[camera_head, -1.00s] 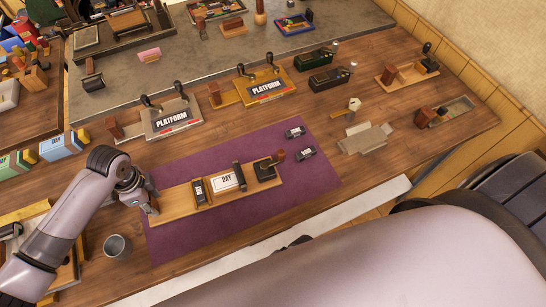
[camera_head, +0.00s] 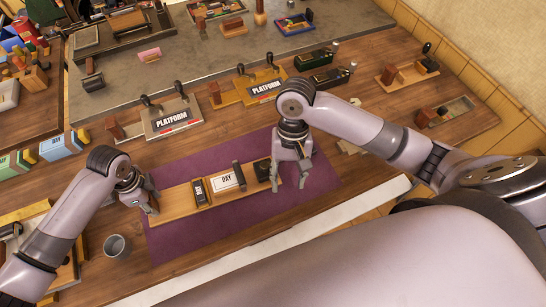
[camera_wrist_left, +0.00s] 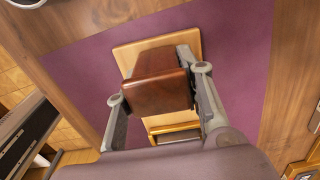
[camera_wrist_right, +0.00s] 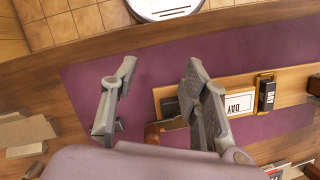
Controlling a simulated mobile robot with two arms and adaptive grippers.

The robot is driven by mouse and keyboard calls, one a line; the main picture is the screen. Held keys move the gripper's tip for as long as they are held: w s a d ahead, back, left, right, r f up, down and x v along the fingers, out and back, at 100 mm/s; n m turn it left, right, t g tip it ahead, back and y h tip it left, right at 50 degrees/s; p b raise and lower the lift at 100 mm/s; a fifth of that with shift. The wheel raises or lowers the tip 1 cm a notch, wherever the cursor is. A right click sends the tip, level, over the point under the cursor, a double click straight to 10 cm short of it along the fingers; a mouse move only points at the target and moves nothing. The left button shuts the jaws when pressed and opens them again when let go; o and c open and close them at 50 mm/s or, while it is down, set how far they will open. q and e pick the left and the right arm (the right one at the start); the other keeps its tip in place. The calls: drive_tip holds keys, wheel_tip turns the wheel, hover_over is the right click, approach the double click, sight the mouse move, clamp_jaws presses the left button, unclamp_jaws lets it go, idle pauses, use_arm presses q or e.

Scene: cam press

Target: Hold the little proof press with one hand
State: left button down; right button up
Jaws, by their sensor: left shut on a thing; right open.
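The little proof press is a long wooden base (camera_head: 180,208) on a purple mat (camera_head: 180,243). It carries a white DAY card (camera_head: 227,181), a black DAY block (camera_head: 199,190), a dark roller (camera_head: 239,176) and a dark part (camera_head: 263,171) at its right end. My left gripper (camera_head: 149,201) is at its left end. In the left wrist view its fingers are shut on the red-brown block (camera_wrist_left: 157,90) standing on the base. My right gripper (camera_head: 289,184) is open over the mat by the right end, hiding part of that end. The right wrist view shows a red-brown knob (camera_wrist_right: 152,134) near its fingers.
Two PLATFORM presses (camera_head: 172,120) (camera_head: 263,90) stand behind the mat. A metal cup (camera_head: 116,246) stands at the front left. Black devices (camera_head: 328,78) and a wooden tool (camera_head: 397,75) lie at the back right. The mat's front part is clear.

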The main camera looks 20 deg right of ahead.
drive_tip(key=w+d+r+n+t+h, duration=0.25)
drive_tip(key=w+r, duration=0.35)
drive_tip(key=w, duration=0.4)
drive_tip(key=shift+m+t+y, duration=0.25)
drive_tip(key=shift+m+y, duration=0.2)
drive_tip(key=f, duration=1.1)
drive_tip(key=shift+d+f, duration=0.2)
drive_tip(key=shift+f, duration=0.05)
drive_tip(key=shift+c, duration=0.2)
clamp_jaws()
